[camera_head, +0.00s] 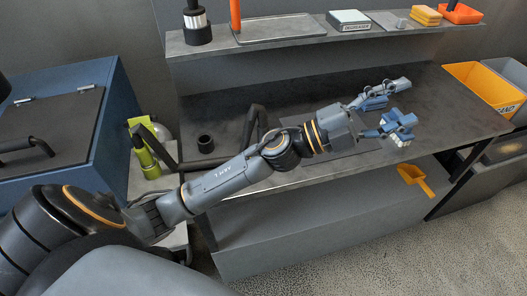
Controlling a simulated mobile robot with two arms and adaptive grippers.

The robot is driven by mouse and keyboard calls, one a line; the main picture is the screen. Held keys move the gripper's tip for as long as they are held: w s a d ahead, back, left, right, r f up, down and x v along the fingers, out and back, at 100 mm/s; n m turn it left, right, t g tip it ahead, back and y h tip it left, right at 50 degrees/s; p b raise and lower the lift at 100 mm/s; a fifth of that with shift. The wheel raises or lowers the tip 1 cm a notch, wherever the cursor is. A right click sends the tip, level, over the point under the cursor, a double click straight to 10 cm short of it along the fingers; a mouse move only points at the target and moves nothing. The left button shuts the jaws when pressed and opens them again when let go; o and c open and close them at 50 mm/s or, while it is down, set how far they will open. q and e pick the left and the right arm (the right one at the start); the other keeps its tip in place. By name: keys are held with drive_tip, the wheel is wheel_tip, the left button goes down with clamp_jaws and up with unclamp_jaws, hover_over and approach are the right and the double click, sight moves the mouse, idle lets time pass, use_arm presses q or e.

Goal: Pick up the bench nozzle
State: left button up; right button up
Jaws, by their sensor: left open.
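My left gripper (385,110) reaches across the workbench (440,95) from the left. Its two blue-grey fingers are spread apart, and I see nothing between them. I cannot tell for sure which thing is the bench nozzle. A dark, upright curved piece (250,122) stands on the bench behind my left forearm, well to the left of the gripper; its lower part is hidden by the arm. A short black cup-like ring (205,144) sits on the bench left of it. My right gripper is not in view.
A shelf (225,46) above the bench holds a degreaser box (348,20) and other items. An orange bin (487,88) stands at the right end. A yellow scoop (415,179) shows below the bench's front edge. A blue cabinet (108,130) stands left.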

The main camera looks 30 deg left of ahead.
use_arm(q)
drive_tip(key=s+d+f+m+g+h, duration=0.2)
drive_tip(key=d+m+g, duration=0.2)
drive_tip(key=m+g, duration=0.5)
drive_tip(key=m+g+y, duration=0.1)
drive_tip(key=g+y, duration=0.5)
drive_tip(key=y, duration=1.4)
hover_over(263, 136)
drive_tip(key=w, duration=0.1)
drive_tip(key=f, duration=0.8)
drive_tip(key=shift+w+a+f, duration=0.1)
drive_tip(key=shift+w+f, duration=0.1)
drive_tip(key=shift+a+f, duration=0.1)
drive_tip(key=shift+f, duration=0.25)
wheel_tip(263, 136, down, 8)
drive_tip(key=shift+r+p, duration=0.2)
drive_tip(key=shift+p, duration=0.5)
drive_tip(key=f, duration=0.1)
drive_tip(key=f+p, duration=0.1)
drive_tip(key=f, duration=0.1)
drive_tip(key=f+p, duration=0.1)
drive_tip(key=f, duration=0.1)
drive_tip(key=shift+a, duration=0.25)
drive_tip(key=shift+f, duration=0.15)
clamp_jaws()
